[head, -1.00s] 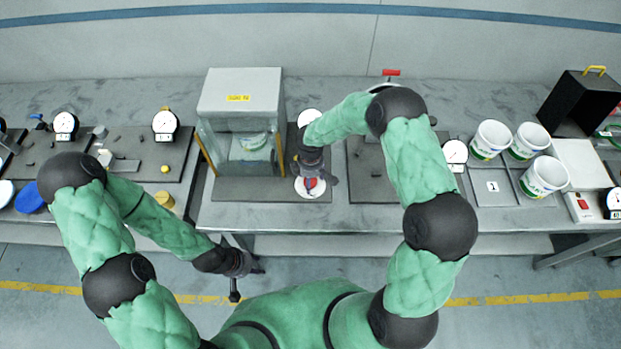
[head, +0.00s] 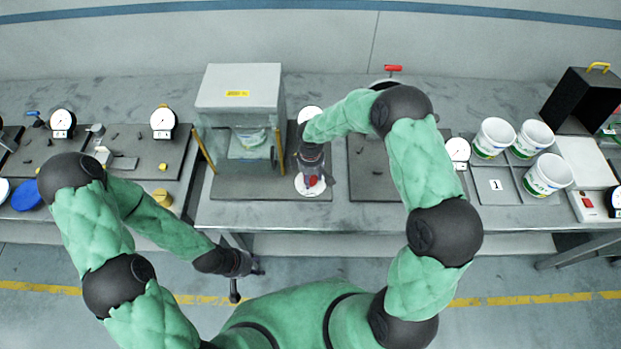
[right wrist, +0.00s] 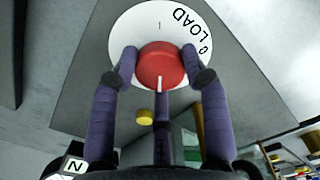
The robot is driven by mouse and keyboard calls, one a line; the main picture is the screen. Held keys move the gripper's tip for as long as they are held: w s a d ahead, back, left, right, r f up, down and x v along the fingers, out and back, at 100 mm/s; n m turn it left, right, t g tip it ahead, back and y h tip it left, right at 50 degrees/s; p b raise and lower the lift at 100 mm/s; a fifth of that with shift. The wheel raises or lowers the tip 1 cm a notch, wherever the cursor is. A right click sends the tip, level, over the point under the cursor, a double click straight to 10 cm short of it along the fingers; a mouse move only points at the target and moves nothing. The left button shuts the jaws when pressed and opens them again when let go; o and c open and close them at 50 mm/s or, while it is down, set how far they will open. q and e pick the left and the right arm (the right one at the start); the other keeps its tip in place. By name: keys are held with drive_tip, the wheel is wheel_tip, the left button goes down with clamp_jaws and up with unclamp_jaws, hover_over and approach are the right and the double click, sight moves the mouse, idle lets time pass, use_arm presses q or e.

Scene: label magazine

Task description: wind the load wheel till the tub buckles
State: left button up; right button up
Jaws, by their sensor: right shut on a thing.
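The load wheel is a red knob (right wrist: 160,66) on a white dial (right wrist: 207,58) marked LOAD and 0. My right gripper (right wrist: 160,70) is shut on the red knob, with a finger on each side, and the knob's white mark points toward the camera. In the head view my right gripper (head: 311,172) reaches down onto the dial. The tub (head: 250,137) stands inside the clear-fronted press box (head: 238,90) left of the dial; whether its wall is buckled is too small to tell. My left gripper (head: 250,266) hangs in front of the bench, its jaws unclear.
White tubs (head: 493,138) stand on the right of the bench near a black box (head: 580,102). A round gauge (head: 457,150) stands beside them. The left bench holds gauges (head: 163,121) and a blue disc (head: 27,197). The floor in front is clear.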

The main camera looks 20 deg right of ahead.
sight(311, 179)
drive_tip(key=shift+s+f+m+b, duration=0.1)
drive_tip(key=shift+m+b, duration=1.55)
drive_tip(key=shift+m, duration=0.35)
drive_tip(key=o, duration=1.2)
drive_tip(key=shift+c, duration=0.2)
wheel_tip(311, 179, up, 12)
